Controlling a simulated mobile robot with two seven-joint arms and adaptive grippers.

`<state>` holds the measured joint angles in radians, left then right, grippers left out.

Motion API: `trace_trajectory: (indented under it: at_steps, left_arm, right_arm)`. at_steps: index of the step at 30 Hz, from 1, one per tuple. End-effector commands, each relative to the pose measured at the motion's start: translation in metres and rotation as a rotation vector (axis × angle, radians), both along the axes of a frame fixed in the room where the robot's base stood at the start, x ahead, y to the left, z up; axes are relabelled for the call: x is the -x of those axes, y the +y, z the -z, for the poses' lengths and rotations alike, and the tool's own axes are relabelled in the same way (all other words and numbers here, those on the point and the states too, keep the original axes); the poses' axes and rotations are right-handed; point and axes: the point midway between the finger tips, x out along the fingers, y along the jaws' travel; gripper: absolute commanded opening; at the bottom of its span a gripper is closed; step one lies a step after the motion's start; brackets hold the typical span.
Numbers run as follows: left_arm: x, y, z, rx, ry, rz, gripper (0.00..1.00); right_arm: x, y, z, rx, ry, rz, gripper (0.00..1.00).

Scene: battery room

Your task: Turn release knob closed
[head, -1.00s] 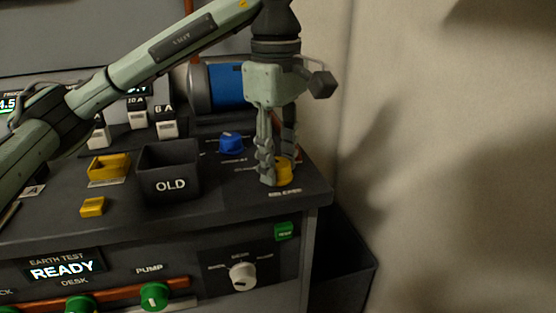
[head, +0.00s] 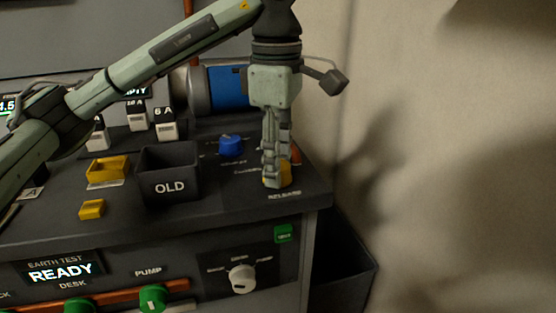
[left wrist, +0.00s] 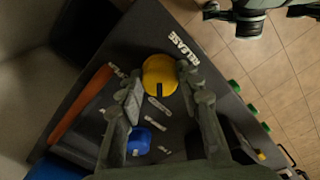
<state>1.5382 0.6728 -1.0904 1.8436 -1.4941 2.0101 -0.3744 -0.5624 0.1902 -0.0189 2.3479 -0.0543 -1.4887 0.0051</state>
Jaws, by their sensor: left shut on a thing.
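The yellow release knob (head: 286,175) sits at the right end of the dark desk top, behind the printed word RELEASE. My left gripper (head: 275,180) points straight down over it and is shut on it. The fingers hide much of the knob in the head view. In the left wrist view the round yellow knob (left wrist: 160,70) shows between the two fingertips, with a dark mark on its edge towards the gripper.
A blue knob (head: 231,145) stands left of the gripper. The black OLD bin (head: 168,175) and a yellow tray (head: 107,169) are further left. A blue cylinder (head: 226,88) lies behind. The desk's right edge and a beige wall (head: 450,180) are close on the right.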

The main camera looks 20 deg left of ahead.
Motion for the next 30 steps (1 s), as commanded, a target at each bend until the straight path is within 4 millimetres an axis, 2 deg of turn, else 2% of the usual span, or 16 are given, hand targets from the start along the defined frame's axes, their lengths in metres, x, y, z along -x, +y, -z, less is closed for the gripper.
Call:
trace_trajectory:
  at_steps: [3, 4, 9, 17, 20, 23, 30]
  left_arm:
    - [0.000, 0.000, -0.001, 0.001, -0.002, -0.002, 0.06]
    - [0.000, 0.000, -0.001, 0.001, -0.002, -0.002, 0.37]
    - [0.000, 0.000, 0.000, 0.000, -0.001, -0.001, 0.56]
    - [0.000, 0.000, -0.001, 0.000, -0.001, 0.000, 0.56]
    - [-0.001, 0.000, -0.007, 0.001, -0.003, 0.000, 0.56]
    - [0.000, 0.000, -0.020, 0.000, -0.005, -0.001, 0.56]
    - [0.001, 0.000, -0.071, 0.000, -0.008, -0.002, 0.56]
  right_arm:
    - [0.000, 0.000, 0.000, 0.000, 0.002, 0.000, 0.00]
    - [0.000, 0.000, 0.001, 0.000, 0.002, 0.000, 0.00]
    - [0.001, -0.001, 0.001, 0.000, 0.003, 0.001, 0.00]
    - [0.002, -0.001, 0.002, 0.001, 0.007, 0.001, 0.00]
    - [0.002, -0.001, 0.002, 0.000, 0.006, 0.002, 0.00]
    - [0.001, 0.000, 0.002, 0.001, 0.005, 0.001, 0.00]
    - [0.000, 0.000, 0.001, 0.000, 0.002, 0.000, 0.00]
